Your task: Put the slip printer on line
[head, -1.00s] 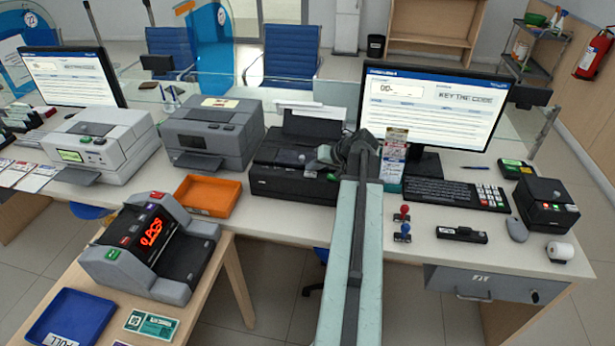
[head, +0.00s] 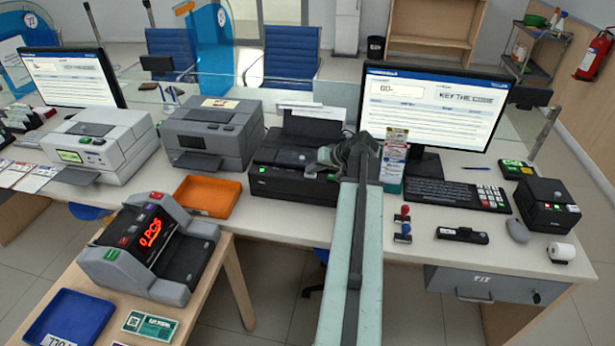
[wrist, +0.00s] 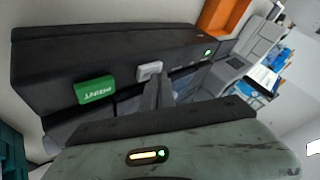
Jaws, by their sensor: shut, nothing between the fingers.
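The slip printer (head: 290,183), which I take to be the black machine with paper at its back, stands in the middle of the counter. In the wrist view its black body (wrist: 100,48) carries a green button (wrist: 96,90), a small grey button (wrist: 149,70) and a lit green lamp (wrist: 208,53). My gripper (head: 332,156) is at the printer's right end in the head view. In the wrist view my gripper (wrist: 160,88) is shut and empty, its tips close by the grey button. I cannot tell whether they touch it.
An orange tray (head: 208,211) and a grey printer (head: 212,130) are to the left. A monitor (head: 430,110), keyboard (head: 450,194) and stamps (head: 402,227) are to the right. A note counter (head: 112,270) stands on the lower front table.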

